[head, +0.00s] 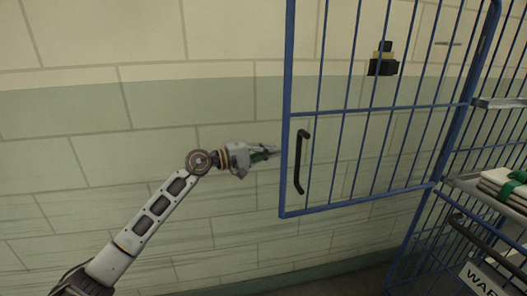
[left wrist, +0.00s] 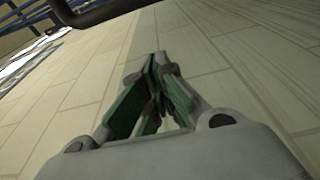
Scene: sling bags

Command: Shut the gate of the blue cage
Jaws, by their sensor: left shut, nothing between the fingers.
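The blue cage's gate (head: 381,109) is a panel of blue bars that stands open, swung out to the left of the cage. A black handle (head: 299,162) is fixed near its free left edge. My left gripper (head: 273,152) is shut and empty, just left of that edge in the head view. I cannot tell whether it touches the gate. In the left wrist view its green-padded fingers (left wrist: 157,62) come together at the tips with nothing between them. A dark bar (left wrist: 88,14), probably the handle, crosses the top of that view. My right gripper is not in view.
The cage's bars and shelf (head: 483,190) are at the right, with folded white items tied in green (head: 503,182). A sign (head: 482,281) and a black bar (head: 487,243) are at lower right. A tiled wall (head: 150,110) fills the background. Space left of the gate is clear.

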